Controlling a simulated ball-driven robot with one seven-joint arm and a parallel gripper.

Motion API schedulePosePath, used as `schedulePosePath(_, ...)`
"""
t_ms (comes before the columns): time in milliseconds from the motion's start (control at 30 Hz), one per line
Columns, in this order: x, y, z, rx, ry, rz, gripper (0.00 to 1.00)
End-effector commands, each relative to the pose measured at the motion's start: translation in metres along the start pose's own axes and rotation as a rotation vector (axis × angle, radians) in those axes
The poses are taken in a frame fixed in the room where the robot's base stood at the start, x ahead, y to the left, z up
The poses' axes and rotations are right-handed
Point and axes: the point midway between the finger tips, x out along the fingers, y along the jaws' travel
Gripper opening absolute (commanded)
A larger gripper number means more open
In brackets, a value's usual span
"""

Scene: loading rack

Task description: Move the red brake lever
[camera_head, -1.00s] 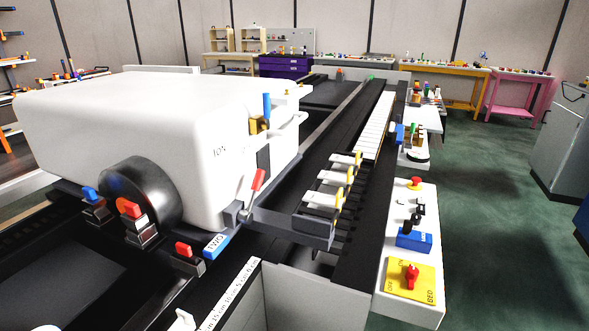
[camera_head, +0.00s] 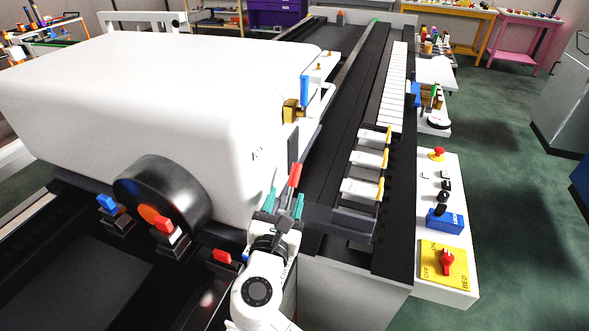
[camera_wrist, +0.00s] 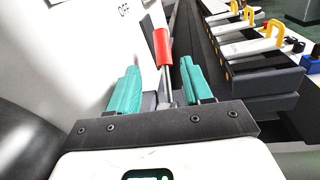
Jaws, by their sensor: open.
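The red brake lever (camera_head: 294,176) stands on the right end of the white machine housing, with a red grip on a grey metal shaft. It also shows in the wrist view (camera_wrist: 162,47), leaning slightly left, near the word OFF on the housing. My gripper (camera_head: 284,203) has two teal fingers and is open. In the wrist view my gripper (camera_wrist: 160,82) has one finger on each side of the lever's shaft. The red grip rises beyond the fingertips. I see a gap between the shaft and each finger.
The white housing (camera_head: 150,90) fills the left side. White levers with yellow ends (camera_head: 370,160) stand close on the right. A control panel (camera_head: 462,280) holds a red rotary switch (camera_head: 447,262) and a blue-based switch (camera_head: 446,219). A blue-handled lever (camera_head: 304,91) rises behind.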

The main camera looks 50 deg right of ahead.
Motion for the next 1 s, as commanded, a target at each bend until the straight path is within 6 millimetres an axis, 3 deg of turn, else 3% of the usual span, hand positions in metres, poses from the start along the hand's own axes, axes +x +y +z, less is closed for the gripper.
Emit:
schedulePosePath(300,0.059,-0.002,0.002,0.003,0.001,-0.005,0.50)
schedulePosePath(500,0.082,-0.002,0.000,0.004,0.002,-0.004,0.50)
schedulePosePath(900,0.088,-0.001,-0.001,0.005,0.003,-0.003,0.50)
schedulePosePath(1000,0.088,-0.001,-0.001,0.005,0.003,-0.003,0.41)
